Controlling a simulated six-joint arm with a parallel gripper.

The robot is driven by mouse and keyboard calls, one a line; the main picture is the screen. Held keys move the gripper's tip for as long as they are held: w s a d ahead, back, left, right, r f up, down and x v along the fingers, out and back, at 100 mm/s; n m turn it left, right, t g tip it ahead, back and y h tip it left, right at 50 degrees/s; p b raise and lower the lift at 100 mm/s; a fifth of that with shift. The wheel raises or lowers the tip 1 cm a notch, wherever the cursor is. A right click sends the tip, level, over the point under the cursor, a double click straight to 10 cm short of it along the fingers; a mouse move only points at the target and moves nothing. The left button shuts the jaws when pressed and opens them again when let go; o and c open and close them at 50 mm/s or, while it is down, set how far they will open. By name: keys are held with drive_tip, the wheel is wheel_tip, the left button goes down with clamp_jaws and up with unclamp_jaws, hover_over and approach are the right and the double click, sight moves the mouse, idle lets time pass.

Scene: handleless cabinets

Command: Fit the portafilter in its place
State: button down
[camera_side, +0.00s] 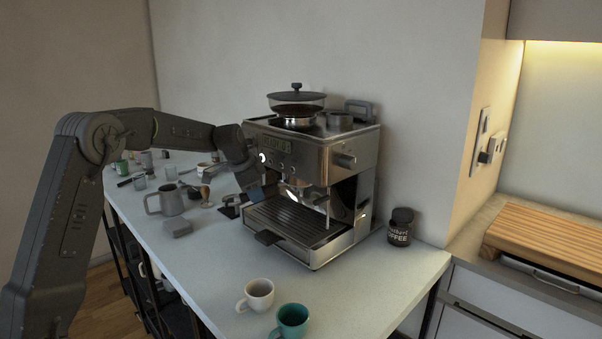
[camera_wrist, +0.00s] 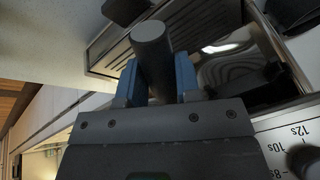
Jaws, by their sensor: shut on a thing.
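My gripper (camera_wrist: 158,78) is shut, its blue-padded fingers on either side of a dark round handle, which I take to be the portafilter's handle (camera_wrist: 152,42). In the side view my gripper (camera_side: 257,192) is at the left front of the steel espresso machine (camera_side: 310,158), beside the brewing area and above the drip tray. The portafilter's head is mostly hidden, so I cannot tell whether it touches or sits in the machine's group. The drip tray (camera_side: 292,222) also shows in the wrist view (camera_wrist: 108,50).
A dark tab (camera_side: 268,238) sticks out of the tray's front. A steel jug (camera_side: 170,200), a wooden-handled tool (camera_side: 205,192) and a grey block (camera_side: 178,228) stand left. A white cup (camera_side: 258,294), teal cup (camera_side: 292,320) and coffee jar (camera_side: 401,227) stand in front and right.

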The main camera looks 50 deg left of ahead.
drive_tip(key=shift+s+d+r+n+y, duration=0.1)
drive_tip(key=shift+s+d+n+y, duration=0.15)
drive_tip(key=shift+d+n, duration=0.35)
drive_tip(key=shift+s+d+r+n+y, duration=0.1)
drive_tip(key=shift+s+d+n+y, duration=0.1)
drive_tip(key=shift+d+n, duration=0.35)
idle(0.7)
drive_tip(key=shift+s+d+n+y, duration=0.2)
drive_tip(key=shift+d+n+y, duration=0.35)
drive_tip(key=shift+d+n, duration=1.15)
idle(1.3)
drive_tip(key=shift+d, duration=0.15)
drive_tip(key=c, duration=0.7)
unclamp_jaws()
drive_tip(key=shift+f, duration=0.15)
drive_tip(key=shift+c, duration=0.2)
drive_tip(key=w+v, duration=0.1)
drive_tip(key=v, duration=1.3)
drive_tip(key=s+d+f, duration=0.3)
drive_tip(key=s+d, duration=0.2)
drive_tip(key=s, duration=0.3)
drive_tip(key=s+d+f+h, duration=0.1)
drive_tip(key=s+d+f, duration=0.2)
drive_tip(key=s, duration=0.6)
drive_tip(key=s+d+f+t+h, duration=0.1)
drive_tip(key=s+d+f, duration=0.2)
drive_tip(key=s+d, duration=0.4)
drive_tip(key=shift+s, duration=1.05)
